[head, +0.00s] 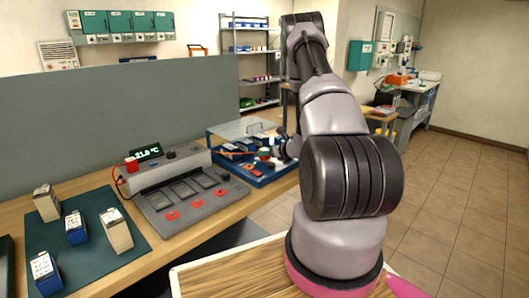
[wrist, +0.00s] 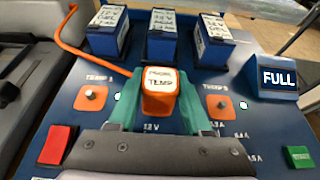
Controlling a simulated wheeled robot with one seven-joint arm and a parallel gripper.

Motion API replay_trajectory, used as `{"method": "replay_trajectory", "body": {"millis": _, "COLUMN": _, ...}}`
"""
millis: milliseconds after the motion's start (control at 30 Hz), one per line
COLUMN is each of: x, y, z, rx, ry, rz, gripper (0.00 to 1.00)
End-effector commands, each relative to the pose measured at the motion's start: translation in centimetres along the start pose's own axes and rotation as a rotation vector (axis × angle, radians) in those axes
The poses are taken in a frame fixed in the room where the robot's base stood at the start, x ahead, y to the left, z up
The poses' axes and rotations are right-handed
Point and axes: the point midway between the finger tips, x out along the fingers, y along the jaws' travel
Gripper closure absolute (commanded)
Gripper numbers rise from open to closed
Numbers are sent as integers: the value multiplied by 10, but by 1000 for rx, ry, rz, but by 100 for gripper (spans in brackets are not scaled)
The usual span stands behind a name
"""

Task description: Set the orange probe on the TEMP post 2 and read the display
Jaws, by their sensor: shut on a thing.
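In the wrist view my gripper (wrist: 157,104) is shut on the orange probe (wrist: 159,98), one green finger on each side. The probe has a white top label ending in TEMP, and an orange cable runs from it to the left. It is over the blue panel between the TEMP 1 post (wrist: 91,98) and another TEMP post (wrist: 216,108) on the right. Whatever post lies under the probe is hidden, so contact cannot be told. A small display (wrist: 279,79) on the panel reads FULL. In the head view a green display (head: 147,152) reads about 21.0 °C.
Several blue batteries (wrist: 174,37) stand behind the probe. A red button (wrist: 57,145) and a green button (wrist: 299,157) are at the panel's front. In the head view, a grey charger (head: 185,196) and a dark mat (head: 85,212) with batteries lie left of the blue panel (head: 272,178).

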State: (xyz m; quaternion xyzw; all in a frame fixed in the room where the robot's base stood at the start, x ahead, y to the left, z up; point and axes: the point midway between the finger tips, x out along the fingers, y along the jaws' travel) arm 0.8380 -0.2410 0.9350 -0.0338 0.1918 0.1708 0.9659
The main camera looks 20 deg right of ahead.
Motion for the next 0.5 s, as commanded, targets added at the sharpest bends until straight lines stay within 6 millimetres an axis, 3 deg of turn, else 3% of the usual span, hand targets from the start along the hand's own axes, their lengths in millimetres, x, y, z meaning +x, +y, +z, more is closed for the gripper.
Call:
{"method": "replay_trajectory", "body": {"millis": 300, "x": 3, "y": 0, "z": -6, "rx": 1, "ry": 0, "rz": 0, "gripper": 100}}
{"method": "replay_trajectory", "body": {"millis": 333, "x": 3, "y": 0, "z": -6, "rx": 0, "ry": 0, "rz": 0, "gripper": 43}}
{"method": "replay_trajectory", "body": {"millis": 367, "x": 3, "y": 0, "z": -6, "rx": 0, "ry": 0, "rz": 0, "gripper": 38}}
{"method": "replay_trajectory", "body": {"millis": 500, "x": 2, "y": 0, "z": -6, "rx": 0, "ry": 0, "rz": 0, "gripper": 38}}
